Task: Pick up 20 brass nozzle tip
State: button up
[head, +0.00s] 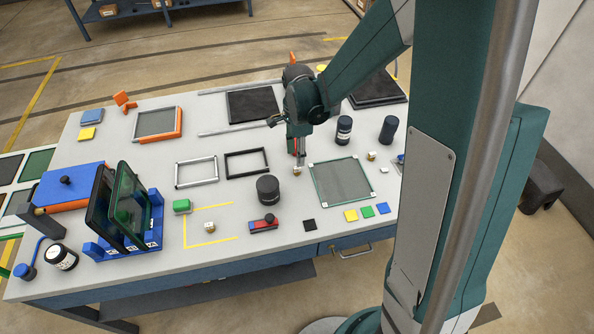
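Small pale brass-coloured pieces that look like nozzle tips are on the table: one (297,171) directly under my gripper, one (371,155) at the back right of the mesh panel, and one (209,227) inside the yellow corner marks. Any number on them is too small to read. My gripper (297,163) points down at the left back corner of the mesh panel, right at the first piece. I cannot tell whether its fingers touch that piece or are open or shut; they are small and partly blurred together.
The mesh panel (342,182) lies right of my gripper. A dark frame (246,163) and a black cylinder (268,189) are to its left and front. Dark bottles (344,130) stand behind the panel. Upright dark panels in a blue rack (150,238) stand at the front left.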

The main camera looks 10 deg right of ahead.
aim_at(297, 168)
jog(key=shift+f, duration=0.15)
jog(key=shift+f, duration=1.2)
jog(key=shift+f, duration=0.1)
jog(key=shift+s+a+f+b, duration=0.15)
jog(key=shift+f+b, duration=0.25)
jog(key=shift+f, duration=2.1)
jog(key=c, duration=1)
